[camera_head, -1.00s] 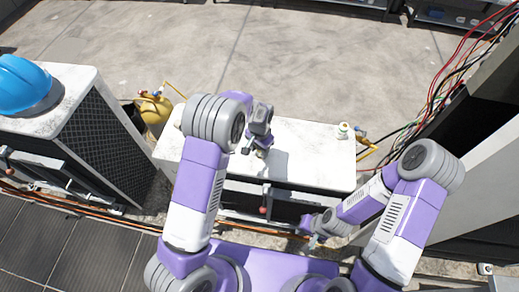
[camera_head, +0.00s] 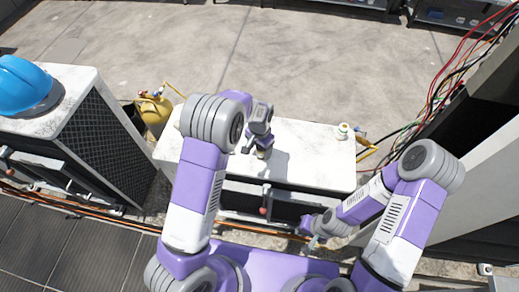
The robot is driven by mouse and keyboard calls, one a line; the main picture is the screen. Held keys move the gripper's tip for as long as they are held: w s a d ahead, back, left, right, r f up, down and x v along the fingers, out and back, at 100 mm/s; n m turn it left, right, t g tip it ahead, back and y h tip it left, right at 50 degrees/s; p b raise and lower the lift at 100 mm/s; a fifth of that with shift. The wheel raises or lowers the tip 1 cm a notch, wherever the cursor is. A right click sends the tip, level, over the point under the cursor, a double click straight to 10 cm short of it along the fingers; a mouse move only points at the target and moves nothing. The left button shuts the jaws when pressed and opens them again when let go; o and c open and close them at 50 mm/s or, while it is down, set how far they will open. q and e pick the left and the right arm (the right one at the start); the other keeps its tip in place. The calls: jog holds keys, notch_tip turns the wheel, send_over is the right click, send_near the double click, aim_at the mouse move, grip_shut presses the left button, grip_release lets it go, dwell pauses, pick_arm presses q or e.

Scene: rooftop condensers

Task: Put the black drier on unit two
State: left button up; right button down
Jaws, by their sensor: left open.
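My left gripper (camera_head: 257,145) is open, low over the middle of the white top of the central condenser unit (camera_head: 310,165). A small, partly hidden thing with a yellowish part (camera_head: 264,154) is right at its fingers; I cannot tell what it is or whether they touch it. I cannot make out a black drier, and no unit number is readable. A small white and green item (camera_head: 343,131) stands at the right end of the top. My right gripper (camera_head: 311,234) is low in front of the unit's right front side; its fingers are too small to read.
A second unit (camera_head: 82,118) at the left bears a blue hard hat (camera_head: 26,86). A yellow tank (camera_head: 154,112) stands between the units. Coloured cables (camera_head: 447,88) hang at the right by a grey cabinet. The concrete floor (camera_head: 290,60) behind is clear.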

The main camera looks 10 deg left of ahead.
pick_arm(q)
notch_tip(320, 180, up, 11)
jog(key=p, duration=0.1)
dwell(0.7)
